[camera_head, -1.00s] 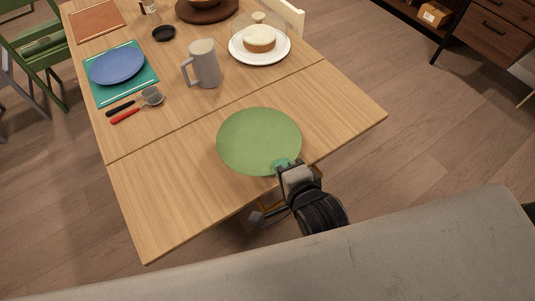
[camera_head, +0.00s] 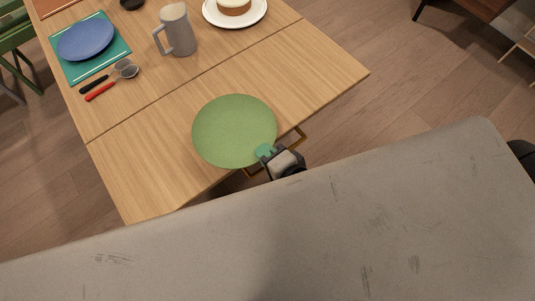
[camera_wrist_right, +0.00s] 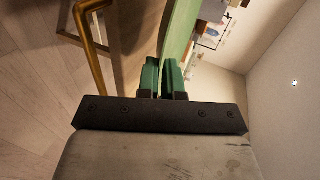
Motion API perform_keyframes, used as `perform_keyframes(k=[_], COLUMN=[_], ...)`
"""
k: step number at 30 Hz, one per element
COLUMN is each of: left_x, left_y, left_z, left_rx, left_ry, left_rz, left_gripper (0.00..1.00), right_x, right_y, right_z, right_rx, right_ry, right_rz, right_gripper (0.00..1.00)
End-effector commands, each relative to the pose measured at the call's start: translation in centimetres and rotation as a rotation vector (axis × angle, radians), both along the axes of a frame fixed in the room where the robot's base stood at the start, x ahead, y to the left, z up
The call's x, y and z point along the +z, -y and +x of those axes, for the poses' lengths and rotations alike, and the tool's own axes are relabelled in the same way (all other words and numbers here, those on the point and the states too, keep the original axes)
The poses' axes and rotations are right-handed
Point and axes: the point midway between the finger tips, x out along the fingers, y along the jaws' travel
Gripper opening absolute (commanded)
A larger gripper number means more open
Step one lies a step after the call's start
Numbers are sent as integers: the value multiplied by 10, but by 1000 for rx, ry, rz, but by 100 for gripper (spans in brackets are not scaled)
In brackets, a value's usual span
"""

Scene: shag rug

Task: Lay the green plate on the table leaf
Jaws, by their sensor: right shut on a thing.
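The green plate (camera_head: 234,131) is over the front table leaf (camera_head: 140,178), near its front edge. My right gripper (camera_head: 265,153) is shut on the plate's near rim, at the leaf's edge. In the right wrist view the plate (camera_wrist_right: 180,36) shows nearly edge-on between the green fingertips (camera_wrist_right: 163,78). The leaf's wood (camera_wrist_right: 135,35) is close beside it there. I cannot tell whether the plate touches the leaf. My left gripper is not in view.
Beyond the leaf's seam stand a grey mug (camera_head: 181,36), a white plate with a cake (camera_head: 238,22), a blue plate (camera_head: 86,40) on a teal mat (camera_head: 118,55), and utensils (camera_head: 102,90). A brass-coloured bar (camera_head: 299,137) juts from the leaf's front edge. The leaf's left part is clear.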

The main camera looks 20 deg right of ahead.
Motion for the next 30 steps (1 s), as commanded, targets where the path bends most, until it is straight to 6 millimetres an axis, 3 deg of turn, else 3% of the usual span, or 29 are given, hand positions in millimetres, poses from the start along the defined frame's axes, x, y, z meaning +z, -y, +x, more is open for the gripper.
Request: perform_keyframes(k=[6, 14, 26, 27, 30], left_x=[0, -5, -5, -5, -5], left_y=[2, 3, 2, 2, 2], left_z=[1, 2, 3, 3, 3], left_rx=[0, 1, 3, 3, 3], left_ry=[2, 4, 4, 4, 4], left_rz=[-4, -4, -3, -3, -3], left_gripper=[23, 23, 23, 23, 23], right_x=[-11, -45, -51, -52, -51], right_y=[10, 10, 10, 10, 10], right_z=[10, 10, 10, 9, 9], right_rx=[0, 0, 0, 1, 1], right_ry=[2, 1, 1, -1, -1], right_rz=[2, 1, 3, 1, 1], right_gripper=[0, 0, 0, 10, 26])
